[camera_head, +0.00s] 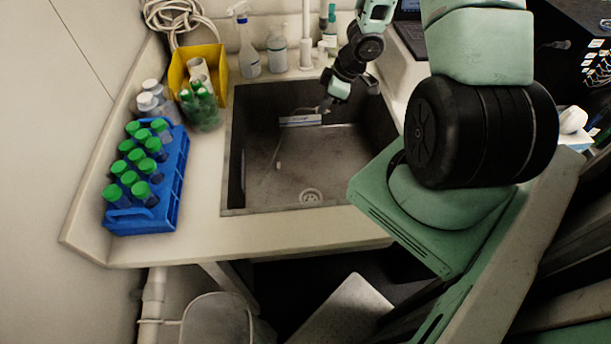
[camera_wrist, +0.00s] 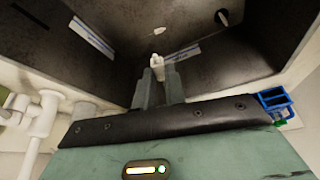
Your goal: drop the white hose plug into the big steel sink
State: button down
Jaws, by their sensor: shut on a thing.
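The big steel sink (camera_head: 255,140) is a dark rectangular basin set in the pale counter, with a round drain in its floor. My gripper (camera_head: 327,106) points down over the back part of the sink, near the white label on its back wall. In the wrist view my gripper (camera_wrist: 160,80) has its two fingers close together, shut on a small white piece, which I take to be the white hose plug (camera_wrist: 157,61). The plug shows just past the fingertips, with dark sink walls around it. In the head view I cannot make the plug out clearly at the fingertips.
A blue rack (camera_head: 173,208) of green-capped tubes stands left of the sink. A yellow bin (camera_head: 218,58), spray bottle (camera_head: 246,45) and other bottles stand behind it. A white tap (camera_head: 307,35) rises at the back. The sink's floor is mostly clear.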

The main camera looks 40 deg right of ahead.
notch_tip(320, 180, down, 6)
jog(key=b, duration=0.6)
jog(key=shift+r+b, duration=0.1)
jog(key=shift+b, duration=0.2)
jog(key=c, duration=1.4)
grip_release()
jog(key=shift+o, duration=0.2)
jog(key=shift+d+r, duration=0.1)
jog(key=p+v, duration=0.5)
jog(key=v, duration=1.2)
jog(key=shift+s+p, duration=0.2)
jog(key=shift+p, duration=0.15)
jog(key=shift+r, duration=0.1)
